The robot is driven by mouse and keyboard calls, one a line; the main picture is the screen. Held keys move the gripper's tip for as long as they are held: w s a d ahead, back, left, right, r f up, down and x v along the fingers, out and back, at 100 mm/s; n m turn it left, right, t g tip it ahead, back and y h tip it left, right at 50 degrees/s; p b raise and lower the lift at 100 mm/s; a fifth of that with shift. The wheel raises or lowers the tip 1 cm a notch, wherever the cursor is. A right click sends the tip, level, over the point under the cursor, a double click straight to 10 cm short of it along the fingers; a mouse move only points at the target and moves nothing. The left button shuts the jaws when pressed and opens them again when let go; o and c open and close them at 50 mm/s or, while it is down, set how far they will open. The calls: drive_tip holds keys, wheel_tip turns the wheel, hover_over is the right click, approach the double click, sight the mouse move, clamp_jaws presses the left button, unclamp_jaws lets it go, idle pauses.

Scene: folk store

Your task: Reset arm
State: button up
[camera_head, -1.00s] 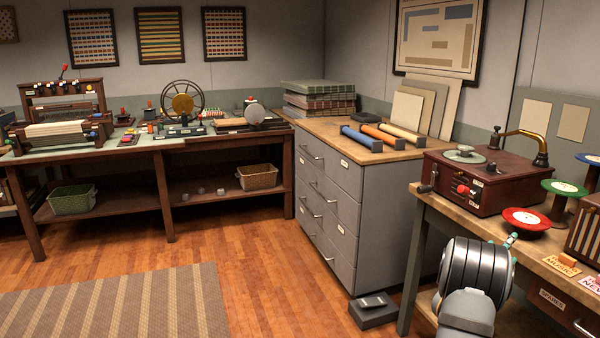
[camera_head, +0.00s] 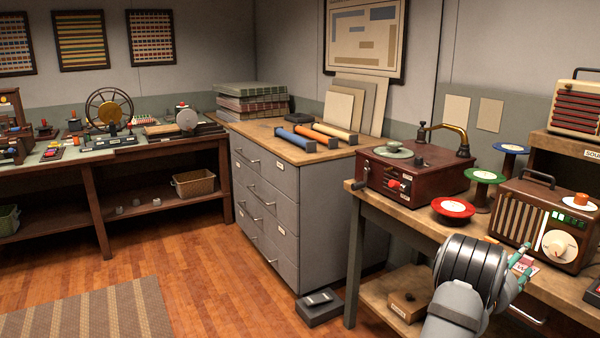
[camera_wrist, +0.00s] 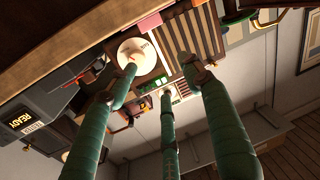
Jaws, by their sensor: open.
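My gripper (camera_head: 522,268) is at the lower right of the head view, in front of the right workbench. My own wrist hides part of it. Its green fingers reach toward the brown radio (camera_head: 566,236), and I cannot tell how far apart they are from it. In the wrist view my gripper (camera_wrist: 163,78) shows three green fingers spread apart with nothing held between them. The radio's round cream dial (camera_wrist: 138,57) lies beyond the fingertips there, and that view is tilted.
The right workbench (camera_head: 405,208) carries a red reel (camera_head: 453,208), a green reel (camera_head: 484,176) and a dark red player box (camera_head: 412,183). A grey drawer cabinet (camera_head: 270,185) stands to the left. The wooden floor (camera_head: 210,265) is open.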

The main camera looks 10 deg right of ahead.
drive_tip(key=shift+g, duration=0.6)
drive_tip(key=shift+s+d, duration=0.75)
drive_tip(key=shift+s, duration=0.3)
drive_tip(key=shift+s+d, duration=0.7)
drive_tip(key=shift+s, duration=0.3)
drive_tip(key=shift+w, duration=0.1)
